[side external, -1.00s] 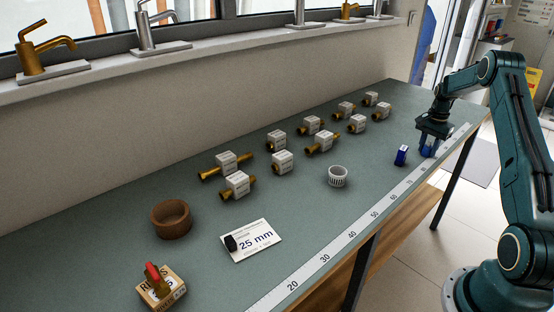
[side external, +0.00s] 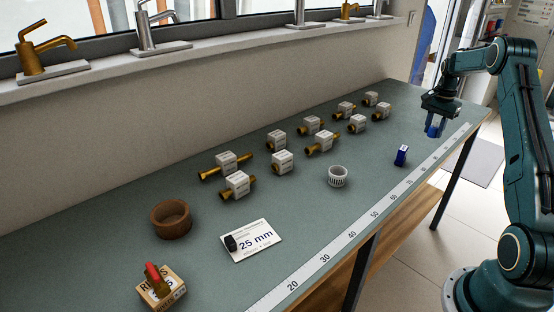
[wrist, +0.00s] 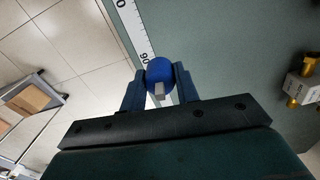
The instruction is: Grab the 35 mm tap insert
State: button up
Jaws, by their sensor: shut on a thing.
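My gripper (side external: 436,124) is shut on a blue tap insert (side external: 434,130) and holds it above the far right end of the bench. In the wrist view the insert (wrist: 160,72) is a round blue body with a pale square stem, pinched between the two fingers (wrist: 160,88). No size marking is readable on it. A second dark blue piece (side external: 401,155) with a white face stands on the bench beside the ruler strip. A card (side external: 262,246) reading "25 mm" lies nearer the front, with a small black piece (side external: 230,243) on it.
Several brass valves with white tagged blocks (side external: 237,185) stand in rows along the bench (side external: 330,235). A white slotted cup (side external: 338,176), a brown bowl (side external: 171,219) and a box with a red-handled valve (side external: 161,291) also stand there. A ruler strip (side external: 351,236) runs along the front edge.

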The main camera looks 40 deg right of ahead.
notch_tip(320, 180, up, 12)
jog(key=shift+r, duration=0.25)
dwell(0.6)
